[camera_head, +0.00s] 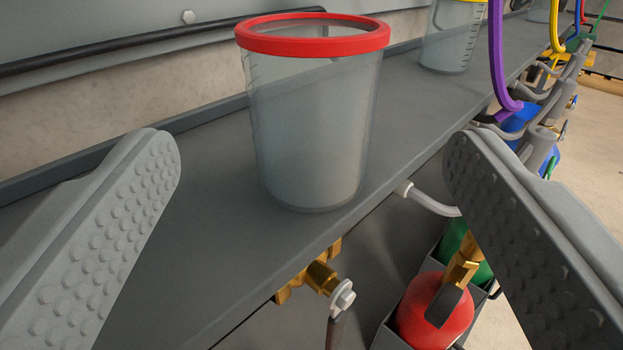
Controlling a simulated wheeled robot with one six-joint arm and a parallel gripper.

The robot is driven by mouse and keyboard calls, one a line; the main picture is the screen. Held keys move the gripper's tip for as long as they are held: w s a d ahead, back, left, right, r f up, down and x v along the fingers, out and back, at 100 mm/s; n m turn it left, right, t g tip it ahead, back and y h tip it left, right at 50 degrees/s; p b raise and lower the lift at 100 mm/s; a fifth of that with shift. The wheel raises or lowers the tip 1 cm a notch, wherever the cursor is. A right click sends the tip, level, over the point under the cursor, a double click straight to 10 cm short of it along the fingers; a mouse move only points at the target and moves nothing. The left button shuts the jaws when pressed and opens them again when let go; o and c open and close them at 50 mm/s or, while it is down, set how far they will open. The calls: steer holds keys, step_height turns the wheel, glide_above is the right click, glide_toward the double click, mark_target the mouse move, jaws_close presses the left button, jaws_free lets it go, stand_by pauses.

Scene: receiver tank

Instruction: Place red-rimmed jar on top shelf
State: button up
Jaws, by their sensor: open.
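The red-rimmed jar (312,125) is a clear, empty-looking container with a thick red rim. It stands upright on a grey shelf (150,240), close to the shelf's front edge. My gripper (315,160) is open, with one studded grey finger at the left and one at the right of the picture. The jar stands between the fingers in the picture, beyond their tips, and neither finger appears to touch it.
A yellow-rimmed jar (450,40) stands farther along the shelf. A brass valve (318,279) sticks out below the shelf edge. A red cylinder (432,312) and a green one stand below right. Purple and other coloured hoses (497,60) hang at the upper right. A dark rail (150,38) runs along the back wall.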

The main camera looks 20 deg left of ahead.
steer(key=v, duration=0.6)
